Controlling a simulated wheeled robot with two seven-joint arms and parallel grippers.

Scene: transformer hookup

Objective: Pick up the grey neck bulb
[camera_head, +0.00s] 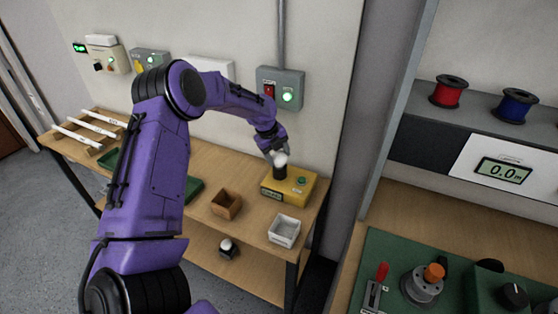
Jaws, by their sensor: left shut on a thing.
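My left gripper (277,156) reaches down over the yellow box (299,191) at the right end of the wooden bench. It is shut on a white bulb (281,160). The bulb sits right above a black upright socket (279,172) on the box; I cannot tell whether it is seated in it or just above. Its neck is hidden or too small for me to tell the colour. Another white-topped round thing with a dark base (228,245) is lower down, below the bench top. My right gripper is not in view.
A brown wooden box (226,205) and a white open tray (284,231) stand on the bench near the yellow box. A grey switch box (281,90) with a green light is on the wall. A green panel (390,262) with controls lies at the right.

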